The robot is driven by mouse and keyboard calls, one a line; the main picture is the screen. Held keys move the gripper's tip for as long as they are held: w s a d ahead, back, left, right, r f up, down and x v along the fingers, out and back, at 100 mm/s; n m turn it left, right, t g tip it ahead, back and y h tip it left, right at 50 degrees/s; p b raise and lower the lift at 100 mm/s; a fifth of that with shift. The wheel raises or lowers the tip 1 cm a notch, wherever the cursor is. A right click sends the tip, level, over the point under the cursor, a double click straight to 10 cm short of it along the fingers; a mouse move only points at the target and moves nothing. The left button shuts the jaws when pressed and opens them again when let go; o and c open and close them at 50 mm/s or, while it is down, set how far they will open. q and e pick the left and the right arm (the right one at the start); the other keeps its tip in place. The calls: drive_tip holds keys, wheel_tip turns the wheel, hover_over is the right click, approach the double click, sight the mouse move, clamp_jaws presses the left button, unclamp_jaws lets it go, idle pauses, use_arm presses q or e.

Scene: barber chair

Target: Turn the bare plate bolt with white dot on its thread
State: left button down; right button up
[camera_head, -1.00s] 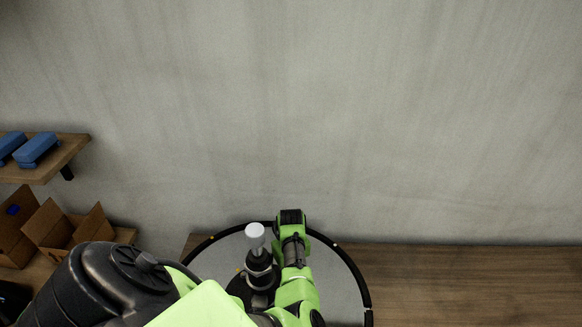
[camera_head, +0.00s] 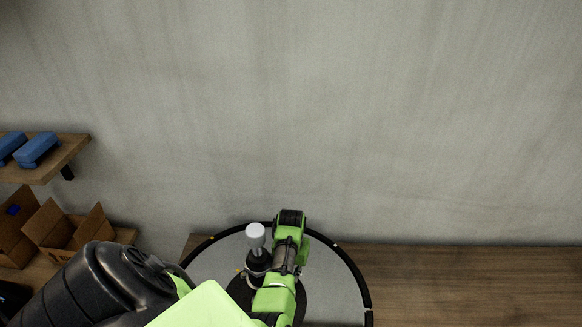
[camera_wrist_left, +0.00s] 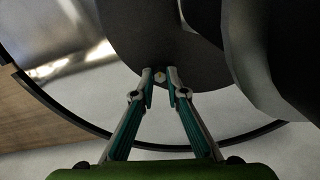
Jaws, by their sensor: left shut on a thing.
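A small pale bolt head (camera_wrist_left: 159,76) shows in the left wrist view near the rim of a dark round plate (camera_wrist_left: 150,35). My left gripper (camera_wrist_left: 160,73) has one fingertip on each side of it and is shut on it. The fingertips hide part of the bolt, and I cannot make out a white dot or its thread. In the head view my left arm reaches over a round grey base (camera_head: 340,275) with a black rim, and hides the gripper and bolt. My right gripper is in neither view.
A black post with a white cap (camera_head: 255,236) stands beside my arm on the base. A wooden bench (camera_head: 470,285) at right is clear. At left are open cardboard boxes (camera_head: 68,228) and a shelf (camera_head: 65,150) with blue items (camera_head: 36,150). A large dark shape (camera_wrist_left: 280,55) fills the wrist view's upper right.

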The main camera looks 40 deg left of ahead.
use_arm(q)
drive_tip(key=shift+w, duration=0.1)
idle(0.5)
drive_tip(key=c, duration=2)
unclamp_jaws()
wheel_tip(320, 180, up, 12)
drive_tip(key=shift+r, duration=0.1)
